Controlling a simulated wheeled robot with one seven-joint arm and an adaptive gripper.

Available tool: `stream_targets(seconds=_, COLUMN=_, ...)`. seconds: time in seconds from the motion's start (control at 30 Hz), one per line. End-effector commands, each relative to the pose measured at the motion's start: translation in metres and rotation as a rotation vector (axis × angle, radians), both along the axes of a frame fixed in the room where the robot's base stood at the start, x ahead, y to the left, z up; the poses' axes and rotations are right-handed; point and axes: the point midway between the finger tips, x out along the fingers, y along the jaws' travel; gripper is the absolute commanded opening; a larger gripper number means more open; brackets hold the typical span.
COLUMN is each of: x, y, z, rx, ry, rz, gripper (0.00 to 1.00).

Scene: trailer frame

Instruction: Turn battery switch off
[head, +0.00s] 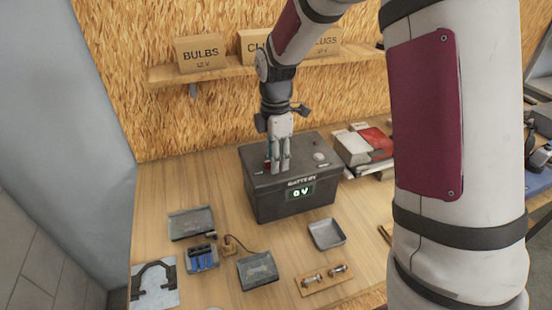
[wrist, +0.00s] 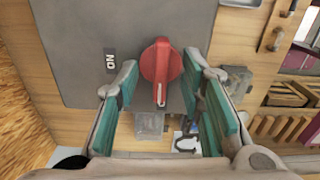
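The battery (head: 264,206) is a dark grey box on the workbench, and its front display (head: 301,193) reads 0 V. In the wrist view the red rotary switch (wrist: 161,58) sits on the battery's grey top (wrist: 85,25). Its pointer bar points down the picture, away from the ON label (wrist: 110,61) at its left. My gripper (wrist: 162,82) is open, with teal-padded fingers on either side of the switch and gaps beside it. In the head view my gripper (head: 277,165) is over the battery's left top, largely hiding the switch.
Small trays (head: 191,222) and a wooden block with metal parts (head: 324,281) lie in front of the battery. Books (head: 362,146) are to its right. A shelf with labelled boxes (head: 201,54) is on the wall behind.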

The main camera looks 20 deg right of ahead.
Motion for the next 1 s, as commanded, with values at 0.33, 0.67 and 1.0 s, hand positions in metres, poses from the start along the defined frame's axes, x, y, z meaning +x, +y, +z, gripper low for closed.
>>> stream_targets(seconds=0.33, x=-0.001, y=0.0, z=0.017, rx=0.0, ry=0.0, rz=-0.002, gripper=0.35)
stream_targets(seconds=0.67, x=-0.001, y=0.0, z=0.041, rx=0.0, ry=0.001, rz=-0.002, gripper=0.35)
stream_targets(seconds=1.0, x=-0.001, y=0.0, z=0.059, rx=0.0, ry=0.001, rz=-0.001, gripper=0.35)
